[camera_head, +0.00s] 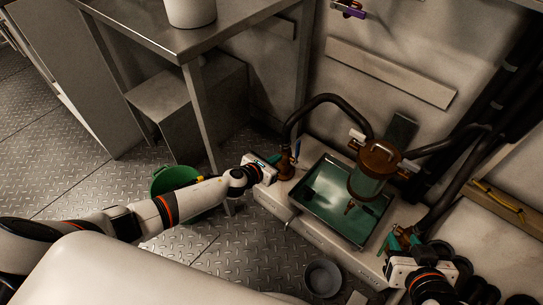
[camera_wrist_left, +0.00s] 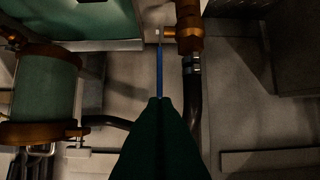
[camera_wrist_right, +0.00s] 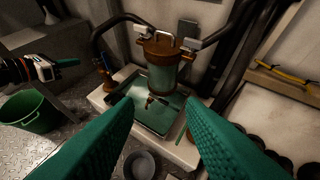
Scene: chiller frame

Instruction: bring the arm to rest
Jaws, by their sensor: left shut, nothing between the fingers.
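My left gripper (camera_head: 276,159) is low beside the brass valve (camera_head: 285,163) at the left end of the pale plinth. Its dark green fingers (camera_wrist_left: 160,102) are together and empty. The valve's blue lever (camera_wrist_left: 160,70) lies in line with their tips; I cannot tell whether they touch. My right gripper (camera_head: 396,240) is at the lower right in the head view. In the right wrist view its green fingers (camera_wrist_right: 161,108) are wide apart with nothing between them. The brass-capped strainer (camera_wrist_right: 162,66) stands over the green tray (camera_wrist_right: 150,127), ahead of the right gripper.
A green bucket (camera_head: 175,178) stands under my left arm. A steel table (camera_head: 150,35) bears a white container (camera_head: 190,12). A grey bowl (camera_head: 323,278) is on the floor in front of the plinth (camera_head: 310,230). Black hoses (camera_head: 325,100) run to the valve and strainer.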

